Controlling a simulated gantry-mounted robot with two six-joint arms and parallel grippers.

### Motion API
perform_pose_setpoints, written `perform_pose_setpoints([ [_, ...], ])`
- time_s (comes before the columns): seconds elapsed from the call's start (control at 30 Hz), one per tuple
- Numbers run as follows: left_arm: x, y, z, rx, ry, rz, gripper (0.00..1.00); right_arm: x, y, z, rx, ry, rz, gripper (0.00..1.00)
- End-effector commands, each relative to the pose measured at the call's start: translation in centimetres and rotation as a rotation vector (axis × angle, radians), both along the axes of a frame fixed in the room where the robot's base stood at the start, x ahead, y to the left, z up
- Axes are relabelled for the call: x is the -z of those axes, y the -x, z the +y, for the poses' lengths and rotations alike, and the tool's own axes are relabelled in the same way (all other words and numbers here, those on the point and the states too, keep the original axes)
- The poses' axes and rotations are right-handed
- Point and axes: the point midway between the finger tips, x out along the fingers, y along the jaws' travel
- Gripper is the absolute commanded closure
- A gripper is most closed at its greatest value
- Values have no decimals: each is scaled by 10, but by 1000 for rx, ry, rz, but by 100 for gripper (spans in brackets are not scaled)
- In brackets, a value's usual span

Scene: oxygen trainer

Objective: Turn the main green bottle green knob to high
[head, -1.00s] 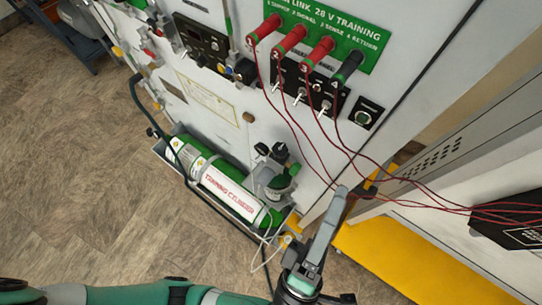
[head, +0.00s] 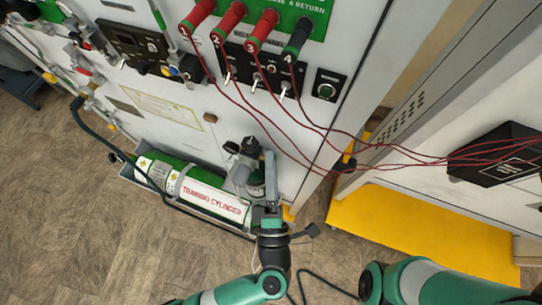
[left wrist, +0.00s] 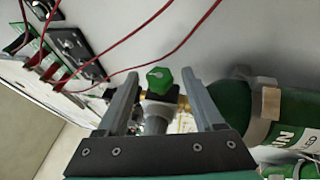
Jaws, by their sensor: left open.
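The green bottle, labelled "TRAINING CYLINDER" (head: 205,192), lies in a rack at the foot of the white panel. A green bottle body also shows at the right of the left wrist view (left wrist: 237,104). The green knob (left wrist: 158,80) sits on a brass and grey valve fitting, seen between my left gripper's fingers with a gap on each side. My left gripper (head: 269,165) is open at the right end of the bottle, beside the valve fittings (head: 247,160). The knob is not clear in the head view. My right arm shows at lower right; its gripper is out of view.
Red leads (head: 330,160) run from the plugs (head: 230,20) on the panel to a black box (head: 497,154) at right, passing above my left gripper. A yellow base (head: 425,225) stands to the right. The floor (head: 70,230) at lower left is clear.

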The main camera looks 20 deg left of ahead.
Motion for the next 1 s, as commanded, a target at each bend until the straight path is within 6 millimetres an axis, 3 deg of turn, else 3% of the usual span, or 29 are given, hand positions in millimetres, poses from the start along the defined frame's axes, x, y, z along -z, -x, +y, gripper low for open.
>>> perform_pose_setpoints([
  [0.13, -3, -12, 5, -1, 0, -1, 31, 1, 0, 0, 0, 0, 0, 50],
  [0.4, -4, -13, 5, 1, -1, -1, 33, 1, 0, 0, 0, 0, 0, 50],
  [0.77, -4, -13, 5, 1, -1, -1, 98, 1, 0, 0, 0, 0, 0, 50],
  [1.0, -3, -13, 5, 1, -1, -5, 100, 3, 0, 0, 0, 0, 0, 50],
])
